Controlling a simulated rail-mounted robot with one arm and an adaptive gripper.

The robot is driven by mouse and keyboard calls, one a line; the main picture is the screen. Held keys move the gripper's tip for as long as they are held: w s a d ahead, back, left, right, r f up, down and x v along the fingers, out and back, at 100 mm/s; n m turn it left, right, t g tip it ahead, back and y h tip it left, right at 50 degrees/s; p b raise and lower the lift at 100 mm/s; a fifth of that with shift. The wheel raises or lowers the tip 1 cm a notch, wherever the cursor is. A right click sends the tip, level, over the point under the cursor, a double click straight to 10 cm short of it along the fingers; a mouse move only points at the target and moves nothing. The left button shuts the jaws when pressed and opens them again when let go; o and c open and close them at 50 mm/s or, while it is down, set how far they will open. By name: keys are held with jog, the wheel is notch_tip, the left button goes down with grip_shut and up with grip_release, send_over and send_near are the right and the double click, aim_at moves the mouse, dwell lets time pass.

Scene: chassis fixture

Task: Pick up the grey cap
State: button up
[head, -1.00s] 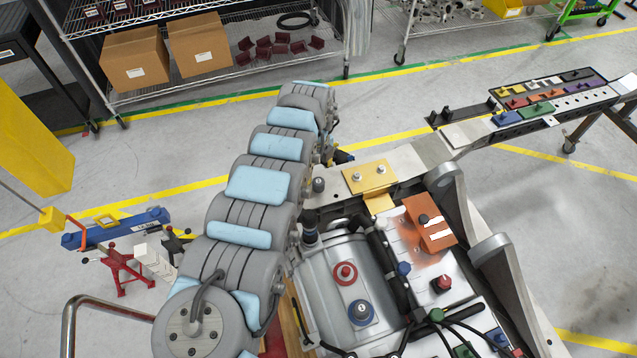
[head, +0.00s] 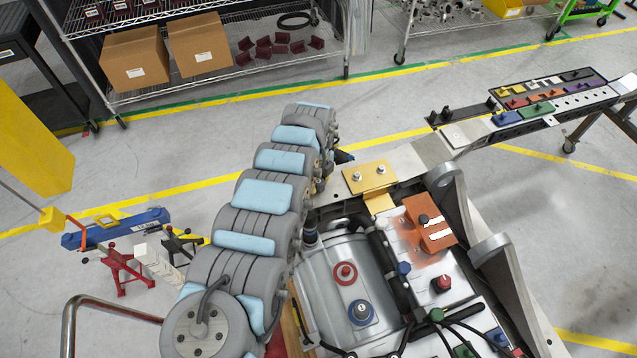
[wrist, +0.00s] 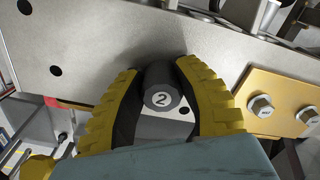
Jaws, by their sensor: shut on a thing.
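The grey cap (wrist: 160,99) is dark grey and round, with a white "2" on its end face. In the wrist view it sits between the two yellow, black-lined fingers of my gripper (wrist: 159,72), which is shut on it. The cap is over a bare metal plate (wrist: 95,60); I cannot tell whether it touches the plate.
A gold bracket with two bolts (head: 369,176) is close to the right of the gripper. An orange plate (head: 430,226) and grey arched brackets (head: 497,262) are further right.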

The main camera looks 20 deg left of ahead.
aim_at(317, 180)
notch_tip(317, 180, up, 10)
jog(key=shift+r+p, duration=0.1)
jog(key=shift+p, duration=0.25)
dwell(0.4)
